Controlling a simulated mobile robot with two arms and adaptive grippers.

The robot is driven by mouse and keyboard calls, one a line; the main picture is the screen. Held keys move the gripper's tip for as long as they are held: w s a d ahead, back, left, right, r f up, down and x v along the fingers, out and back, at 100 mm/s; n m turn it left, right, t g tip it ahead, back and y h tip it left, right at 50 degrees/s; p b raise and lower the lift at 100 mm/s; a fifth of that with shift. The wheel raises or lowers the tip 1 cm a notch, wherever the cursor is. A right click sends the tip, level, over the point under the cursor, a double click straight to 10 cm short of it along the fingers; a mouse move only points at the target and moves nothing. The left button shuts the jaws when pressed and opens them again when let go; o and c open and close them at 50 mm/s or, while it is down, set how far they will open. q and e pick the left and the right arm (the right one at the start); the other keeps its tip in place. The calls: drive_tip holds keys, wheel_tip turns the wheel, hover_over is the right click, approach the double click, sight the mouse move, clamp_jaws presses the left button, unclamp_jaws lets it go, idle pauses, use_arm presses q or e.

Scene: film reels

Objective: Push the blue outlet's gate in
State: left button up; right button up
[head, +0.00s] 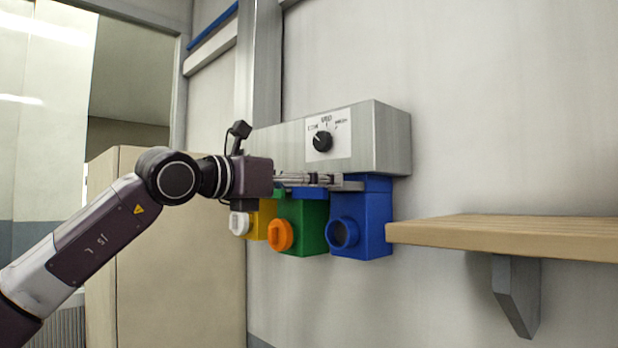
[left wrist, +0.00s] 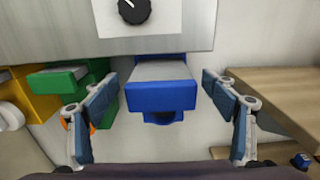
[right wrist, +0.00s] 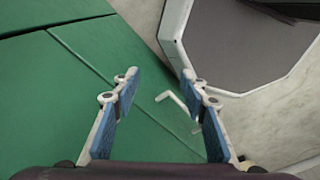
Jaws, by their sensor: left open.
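The blue outlet (head: 362,225) hangs under a grey wall unit, with a round dark opening at its front. Its gate, a grey slide with a blue front bar (left wrist: 162,97), sticks out towards me in the left wrist view. The bar (head: 311,192) also shows in the head view, partly behind my gripper. My left gripper (head: 335,181) is level with the gate. In the left wrist view its fingers (left wrist: 160,83) are spread on either side of the bar, with nothing between them gripped. My right gripper (right wrist: 165,85) is open and empty, away from the outlet.
A green outlet (head: 312,228) with an orange cap and a yellow one (head: 260,220) with a white cap stand left of the blue one. The grey unit (head: 390,140) with a black dial is above. A wooden shelf (head: 510,232) juts out at right.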

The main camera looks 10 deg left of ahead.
use_arm(q)
drive_tip(key=shift+c, duration=0.6)
use_arm(e)
drive_tip(key=shift+d, duration=0.15)
use_arm(q)
drive_tip(key=c, duration=1.6)
drive_tip(key=p+x, duration=0.1)
drive_tip(key=x, duration=0.5)
drive_tip(key=shift+d+r, duration=0.1)
use_arm(e)
drive_tip(key=shift+r, duration=0.5)
use_arm(q)
drive_tip(key=o, duration=1.7)
drive_tip(key=shift+w, duration=0.2)
use_arm(e)
drive_tip(key=shift+d, duration=0.1)
